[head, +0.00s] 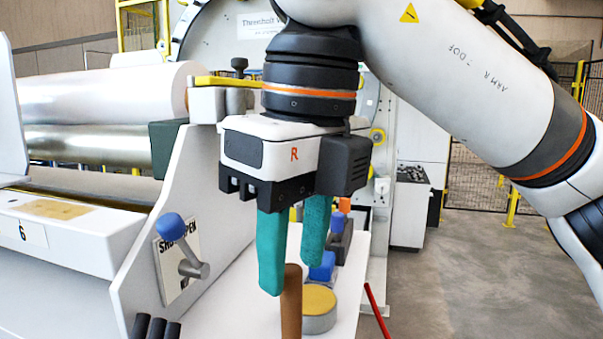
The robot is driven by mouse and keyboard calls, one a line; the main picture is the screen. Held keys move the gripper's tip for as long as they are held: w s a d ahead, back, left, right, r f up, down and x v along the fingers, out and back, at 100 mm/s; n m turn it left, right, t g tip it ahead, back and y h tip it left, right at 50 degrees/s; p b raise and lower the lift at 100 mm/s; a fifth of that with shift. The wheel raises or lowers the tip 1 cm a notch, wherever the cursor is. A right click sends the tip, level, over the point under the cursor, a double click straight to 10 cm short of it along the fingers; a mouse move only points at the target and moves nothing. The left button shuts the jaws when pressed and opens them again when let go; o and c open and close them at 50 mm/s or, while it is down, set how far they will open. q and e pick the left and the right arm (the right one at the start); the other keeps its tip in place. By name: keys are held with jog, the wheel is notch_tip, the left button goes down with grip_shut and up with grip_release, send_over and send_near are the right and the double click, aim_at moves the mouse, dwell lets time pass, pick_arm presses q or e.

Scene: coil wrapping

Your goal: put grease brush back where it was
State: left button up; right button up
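My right gripper (291,279) points down in the middle of the head view, with its two teal fingers apart. A brown upright handle (291,308), which looks like the grease brush's, has its top end between the fingertips. I see a gap between the fingers; contact with the handle is not clear. The handle's lower end is cut off by the picture's bottom edge, so no bristles show. A round grey tin with a yellow top (319,302) stands just right of the handle on a white surface. My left gripper is not in view.
A blue-topped object (322,267) and a dark block (340,241) stand behind the tin. A red rod (376,310) leans at the right. A blue-knobbed lever (170,227) sticks out from the white side plate (190,190) at left. Open floor lies right.

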notch_tip(320, 180, up, 7)
jog(key=shift+s+d+p, duration=0.3)
jog(key=shift+p, duration=0.15)
jog(key=shift+f, duration=0.1)
